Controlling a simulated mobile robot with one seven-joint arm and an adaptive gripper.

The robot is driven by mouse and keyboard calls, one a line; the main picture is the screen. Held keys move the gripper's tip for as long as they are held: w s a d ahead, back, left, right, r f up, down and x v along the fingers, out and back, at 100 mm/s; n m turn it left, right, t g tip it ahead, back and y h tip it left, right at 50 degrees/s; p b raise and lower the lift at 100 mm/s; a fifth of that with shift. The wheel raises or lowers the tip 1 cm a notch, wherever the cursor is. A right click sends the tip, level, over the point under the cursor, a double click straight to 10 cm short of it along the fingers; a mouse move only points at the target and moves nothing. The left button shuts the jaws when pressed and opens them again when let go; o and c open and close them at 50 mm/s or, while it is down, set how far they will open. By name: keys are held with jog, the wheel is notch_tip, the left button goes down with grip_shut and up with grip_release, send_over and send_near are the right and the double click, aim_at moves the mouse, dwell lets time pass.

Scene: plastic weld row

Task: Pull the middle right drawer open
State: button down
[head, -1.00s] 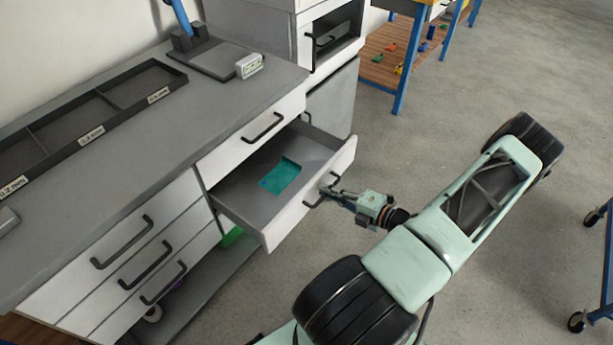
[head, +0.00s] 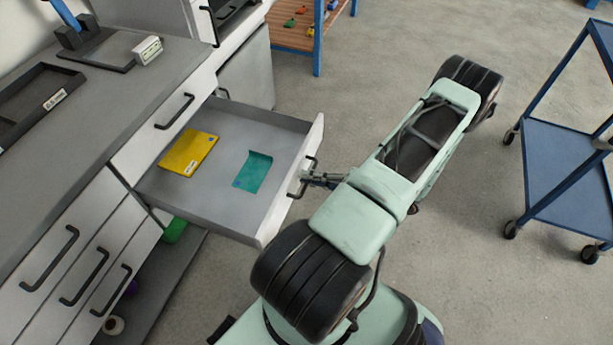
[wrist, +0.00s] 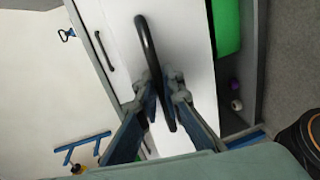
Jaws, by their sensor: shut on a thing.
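The middle right drawer (head: 219,193) stands far open in the head view, with its grey inside showing. A yellow packet (head: 188,153) and a teal sheet (head: 253,171) lie in it. My gripper (head: 306,177) is at the drawer's white front and is shut on its black handle. The wrist view shows the dark handle (wrist: 147,47) running between the two fingers of my gripper (wrist: 160,100). The contact spot on the handle is partly hidden by the fingers.
The closed drawer (head: 165,130) above has a black handle. Several closed drawers (head: 75,262) are at the left. A green thing (head: 175,231) is on the shelf below. A blue cart (head: 560,170) stands at right, with clear floor between.

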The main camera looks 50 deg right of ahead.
dwell(0.3)
jog(key=c, duration=2.1)
grip_release()
jog(key=shift+s, duration=0.1)
jog(key=v, duration=1.2)
